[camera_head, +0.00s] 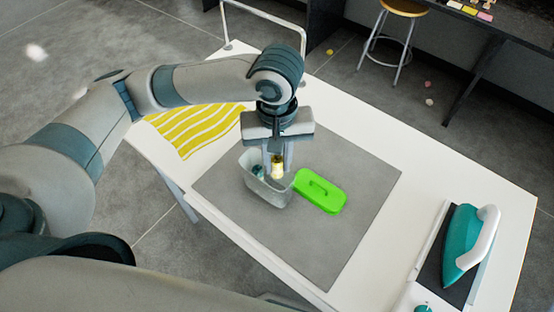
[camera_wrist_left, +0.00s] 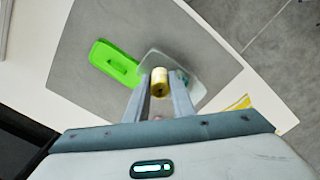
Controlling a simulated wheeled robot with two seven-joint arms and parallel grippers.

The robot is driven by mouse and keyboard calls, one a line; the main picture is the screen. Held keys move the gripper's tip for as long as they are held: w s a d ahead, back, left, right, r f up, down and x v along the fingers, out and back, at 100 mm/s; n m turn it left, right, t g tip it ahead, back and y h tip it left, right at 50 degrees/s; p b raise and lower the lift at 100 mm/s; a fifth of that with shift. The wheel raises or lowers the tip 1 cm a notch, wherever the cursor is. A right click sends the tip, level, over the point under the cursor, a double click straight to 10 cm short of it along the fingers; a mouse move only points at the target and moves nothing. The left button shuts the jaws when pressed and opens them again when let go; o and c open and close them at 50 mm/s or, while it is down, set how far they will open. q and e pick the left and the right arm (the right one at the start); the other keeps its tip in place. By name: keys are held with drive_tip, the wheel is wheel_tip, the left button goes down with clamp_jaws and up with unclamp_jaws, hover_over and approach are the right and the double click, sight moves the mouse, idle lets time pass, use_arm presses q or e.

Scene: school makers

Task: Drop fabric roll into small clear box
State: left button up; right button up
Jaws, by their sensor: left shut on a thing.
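The fabric roll (camera_head: 277,168) is a small pale-yellow cylinder held between the fingertips of my left gripper (camera_head: 277,160). It also shows in the left wrist view (camera_wrist_left: 159,78), with the left gripper (camera_wrist_left: 160,88) shut on it. The small clear box (camera_head: 265,190) stands on the grey mat directly below, open at the top, with a dark teal item (camera_head: 258,171) inside at its left. The roll appears over the right part of the box opening; its exact height above the box is hard to tell. In the wrist view the box (camera_wrist_left: 190,66) lies around and behind the roll. My right gripper is not in view.
A green lid with a handle (camera_head: 320,191) lies on the grey mat (camera_head: 350,172) just right of the box. A yellow striped cloth (camera_head: 195,125) lies at the left. A teal iron (camera_head: 464,240) rests at the right end of the white table (camera_head: 425,160). The mat's front is clear.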

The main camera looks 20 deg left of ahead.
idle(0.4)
use_arm(q)
drive_tip(key=o, duration=1.1)
drive_tip(key=shift+r, duration=0.15)
wheel_tip(320, 180, up, 17)
drive_tip(key=b, duration=0.1)
idle(0.5)
